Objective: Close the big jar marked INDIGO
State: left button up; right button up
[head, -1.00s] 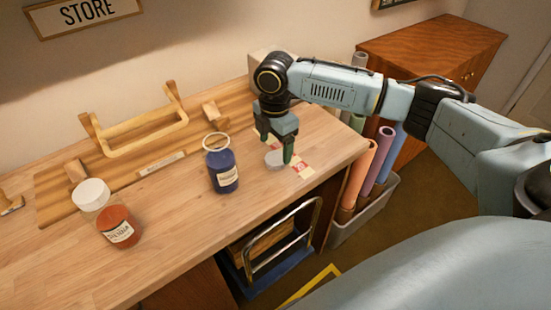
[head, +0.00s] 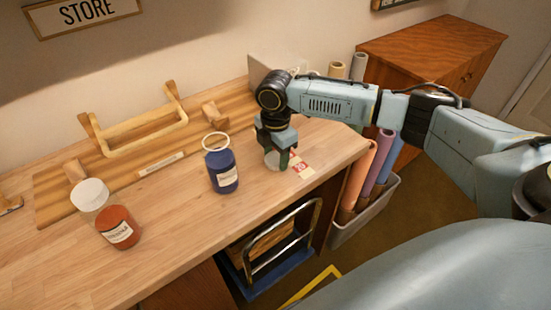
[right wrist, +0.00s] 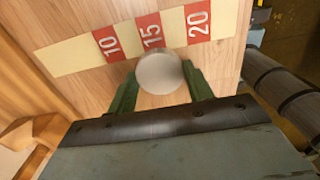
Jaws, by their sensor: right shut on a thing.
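A blue jar (head: 221,170) with a pale label stands upright and open on the table, its rim bare; the label is too small to read. A round whitish lid (right wrist: 160,72) lies at the marked strip to the right of the jar; it also shows partly in the head view (head: 272,160). My right gripper (head: 279,158) is lowered over this lid. In the right wrist view its green fingers (right wrist: 160,82) are shut on the lid's two sides. My left gripper is out of view.
A red-orange jar (head: 119,226) with a white lid stands at the left. A strip (right wrist: 125,42) marked 10, 15, 20 lies on the table. A wooden rack (head: 140,135) stands behind. Rolls in a grey bin (head: 365,212) stand beyond the table's right edge.

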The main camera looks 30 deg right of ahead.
aim_at(274, 160)
jog(key=shift+c, duration=0.5)
jog(key=shift+r, duration=0.1)
notch_tip(274, 160, up, 10)
jog(key=p, duration=0.1)
jog(key=s+a+r+m, duration=0.1)
jog(key=a+m, duration=0.3)
jog(key=m, duration=0.5)
jog(key=s+a+m, duration=0.4)
jog(key=a+m, duration=0.1)
jog(key=m, duration=0.5)
jog(key=shift+s+r+b, duration=0.2)
jog(key=shift+r+b, duration=0.1)
jog(key=shift+r, duration=0.05)
